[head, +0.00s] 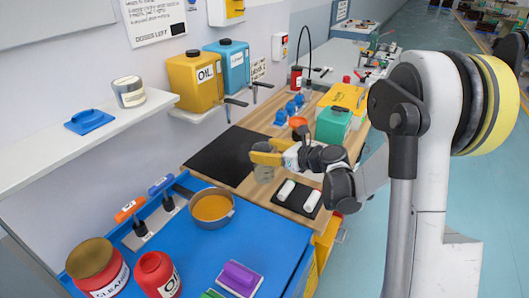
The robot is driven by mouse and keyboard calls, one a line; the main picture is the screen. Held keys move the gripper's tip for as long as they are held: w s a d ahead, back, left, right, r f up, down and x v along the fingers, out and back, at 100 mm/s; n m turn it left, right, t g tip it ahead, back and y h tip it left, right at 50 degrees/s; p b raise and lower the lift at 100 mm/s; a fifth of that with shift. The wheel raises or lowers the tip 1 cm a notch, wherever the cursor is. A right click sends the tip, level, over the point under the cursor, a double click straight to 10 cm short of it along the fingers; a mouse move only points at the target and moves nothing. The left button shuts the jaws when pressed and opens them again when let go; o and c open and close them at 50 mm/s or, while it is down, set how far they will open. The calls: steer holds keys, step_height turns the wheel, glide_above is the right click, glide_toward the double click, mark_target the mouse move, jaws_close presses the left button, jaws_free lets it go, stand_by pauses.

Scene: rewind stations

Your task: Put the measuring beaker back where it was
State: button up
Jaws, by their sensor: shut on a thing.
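My gripper (262,157), with yellow fingers, is at the centre of the head view, above the wooden workbench near the front edge of the black mat. It is shut on a greyish, see-through thing, which looks like the measuring beaker (264,174). The fingers cover its upper part, and its markings are too small to read. I cannot tell whether its base touches the bench. My arm reaches in from the right.
A black mat (222,158) lies bare on the bench. A pan (211,208), red containers (156,274) and brushes stand on the blue bench (215,240). A green box (333,124) stands behind my arm.

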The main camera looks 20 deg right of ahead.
steer(key=shift+f, duration=0.15)
steer(key=o, duration=1.4)
